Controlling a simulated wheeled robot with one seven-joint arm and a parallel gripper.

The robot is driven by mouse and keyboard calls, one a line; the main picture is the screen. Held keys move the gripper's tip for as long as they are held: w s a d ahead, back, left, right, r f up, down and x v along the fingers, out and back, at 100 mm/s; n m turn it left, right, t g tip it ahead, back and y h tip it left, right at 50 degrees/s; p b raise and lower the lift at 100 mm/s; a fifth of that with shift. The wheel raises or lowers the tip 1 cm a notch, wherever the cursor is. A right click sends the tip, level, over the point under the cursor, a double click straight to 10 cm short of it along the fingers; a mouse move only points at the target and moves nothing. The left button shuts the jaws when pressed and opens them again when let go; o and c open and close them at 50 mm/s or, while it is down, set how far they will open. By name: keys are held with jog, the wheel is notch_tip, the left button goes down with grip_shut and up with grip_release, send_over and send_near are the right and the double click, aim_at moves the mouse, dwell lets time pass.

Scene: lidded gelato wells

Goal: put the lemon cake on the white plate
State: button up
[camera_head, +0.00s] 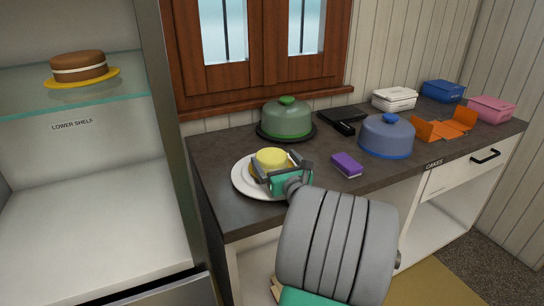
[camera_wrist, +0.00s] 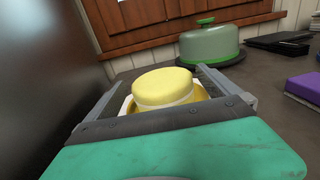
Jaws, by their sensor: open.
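The lemon cake (camera_head: 271,157) is a small round yellow cake with a pale middle band, on a gold base. It sits upright over the white plate (camera_head: 241,180) at the left end of the counter. In the wrist view the cake (camera_wrist: 163,86) stands between the two fingers, with part of the white plate (camera_wrist: 126,108) showing beside it. My gripper (camera_head: 278,168) is open around the cake, low over the plate's right side. The gripper also shows in the wrist view (camera_wrist: 160,82), with a visible gap beside the cake. The cake's lower front is hidden by the gripper body.
A green dome (camera_head: 287,121) stands behind the plate; a blue dome (camera_head: 387,136) and purple sponge (camera_head: 347,164) lie to the right. Boxes (camera_head: 394,99) and an orange opened box (camera_head: 444,126) are farther right. A brown cake (camera_head: 78,66) sits on the glass shelf at left.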

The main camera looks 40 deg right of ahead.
jog(key=v, duration=0.8)
jog(key=shift+s+a, duration=0.15)
jog(key=shift+s, duration=0.25)
